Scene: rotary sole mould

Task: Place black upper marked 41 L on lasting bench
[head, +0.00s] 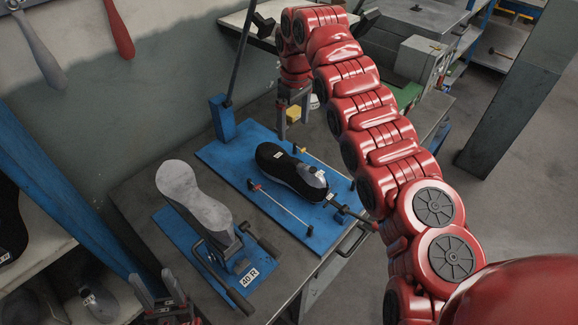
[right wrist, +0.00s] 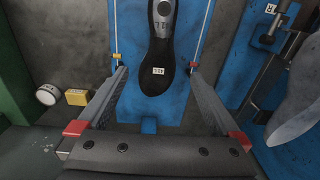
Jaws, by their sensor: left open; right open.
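A black upper (head: 292,170) with a grey end and small white labels lies on a blue board (head: 220,152) on the dark bench (head: 145,182). The right wrist view also shows the upper (right wrist: 155,52); its label looks like 41 L but is small. My right gripper (head: 293,114) is open and empty, pointing down beyond the board's far edge. In its wrist view the fingers (right wrist: 157,75) appear on either side of the upper, apart from it. My left gripper (head: 163,297) is open and empty at the lower left, near the bench's front.
A grey last (head: 195,195) stands on a blue fixture labelled 40 R (head: 249,277), with black-handled levers. Thin rods with red and yellow knobs flank the upper. A yellow block (head: 293,114) sits behind my right gripper. Shelves with shoe parts (head: 98,303) are at left.

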